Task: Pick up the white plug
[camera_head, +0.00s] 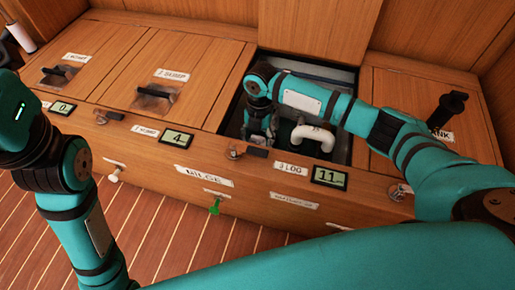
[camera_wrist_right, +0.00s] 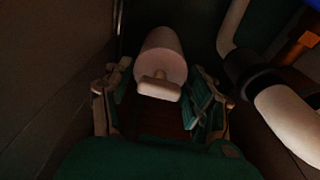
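A pale, whitish plug (camera_wrist_right: 160,50) with a rounded body and a short crossbar handle (camera_wrist_right: 158,88) shows in the right wrist view. My right gripper (camera_wrist_right: 160,105) is open, with one finger on each side of the plug's handle end. Gaps seem to show between the fingers and the plug; contact is hard to judge in the dark. In the head view, my right gripper (camera_head: 260,130) reaches down into the open compartment marked LOG, and the plug cannot be made out there. My left arm is at the left edge, its gripper out of view.
A thick white bent pipe (camera_head: 314,134) stands in the compartment, right of my right gripper; a pale pipe (camera_wrist_right: 288,120) shows in the wrist view. The raised wooden lid (camera_head: 318,30) is behind. Closed hatches (camera_head: 175,75) lie left. A pale peg (camera_head: 115,173) and green tag (camera_head: 215,207) are in front.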

